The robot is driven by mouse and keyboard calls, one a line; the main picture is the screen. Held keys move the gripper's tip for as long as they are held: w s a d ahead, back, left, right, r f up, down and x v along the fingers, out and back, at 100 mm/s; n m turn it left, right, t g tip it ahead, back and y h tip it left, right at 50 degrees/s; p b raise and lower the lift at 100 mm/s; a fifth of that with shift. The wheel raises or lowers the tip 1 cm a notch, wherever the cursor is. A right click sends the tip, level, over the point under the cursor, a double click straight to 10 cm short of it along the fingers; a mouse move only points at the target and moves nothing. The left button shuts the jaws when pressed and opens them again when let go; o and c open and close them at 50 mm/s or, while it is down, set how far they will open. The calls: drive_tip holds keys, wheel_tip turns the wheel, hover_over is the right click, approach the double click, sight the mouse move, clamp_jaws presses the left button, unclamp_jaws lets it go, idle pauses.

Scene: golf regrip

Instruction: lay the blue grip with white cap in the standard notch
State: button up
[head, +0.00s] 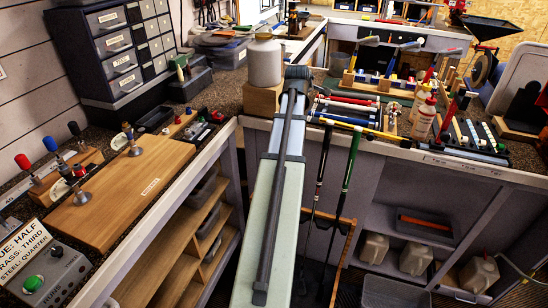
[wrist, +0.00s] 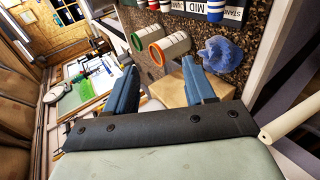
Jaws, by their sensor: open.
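My gripper (wrist: 162,84) shows in the wrist view with its two blue fingers spread apart and nothing between them. In the head view my arm reaches up the middle, and the fingers cannot be made out. A dark rack (head: 497,158) at the right of the far bench holds several small coloured pieces. I cannot tell which one is the blue grip with white cap. In the wrist view, white labels reading "MID" (wrist: 196,7) and "STAND…" (wrist: 233,14) are cut by the top edge. The standard notch itself is not clear.
In the head view, a white jar (head: 264,62) stands on a wooden block (head: 262,99). Bottles (head: 424,115) stand left of the rack.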

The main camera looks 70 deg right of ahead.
drive_tip(key=w+a+f+y, duration=0.2)
drive_tip(key=a+f+y, duration=0.1)
drive_tip(key=a+f, duration=0.6)
drive_tip(key=w+a+f+g+y, duration=0.1)
drive_tip(key=w+a+f+y, duration=0.2)
drive_tip(key=a+f, duration=0.6)
drive_tip(key=shift+f+n+g+y, duration=0.3)
drive_tip(key=shift+f+y, duration=0.35)
drive_tip(key=shift+y, duration=0.05)
idle(0.8)
